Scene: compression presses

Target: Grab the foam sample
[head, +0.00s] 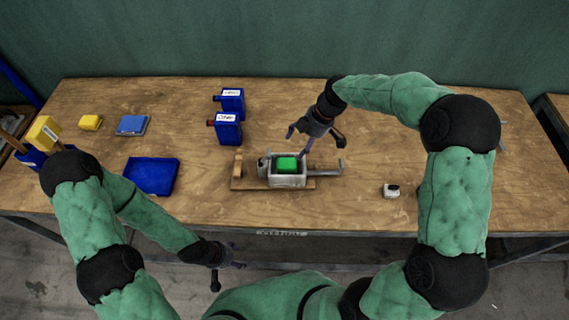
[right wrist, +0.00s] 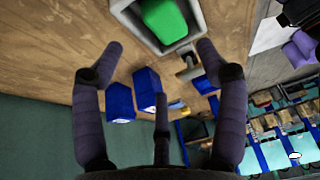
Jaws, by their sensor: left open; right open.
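The green foam sample (head: 286,163) sits in the grey open-topped box of a small press (head: 287,181), which is on a wooden base at the middle of the table. My right gripper (head: 299,142) is open and empty, just behind the press. In the right wrist view the foam sample (right wrist: 165,20) shows at the top, beyond and between the spread fingers (right wrist: 155,60), apart from them. My left gripper (head: 228,272) is low in front of the table's front edge, away from the sample; it is open.
Two blue boxes with labels (head: 228,130) stand behind and left of the press.

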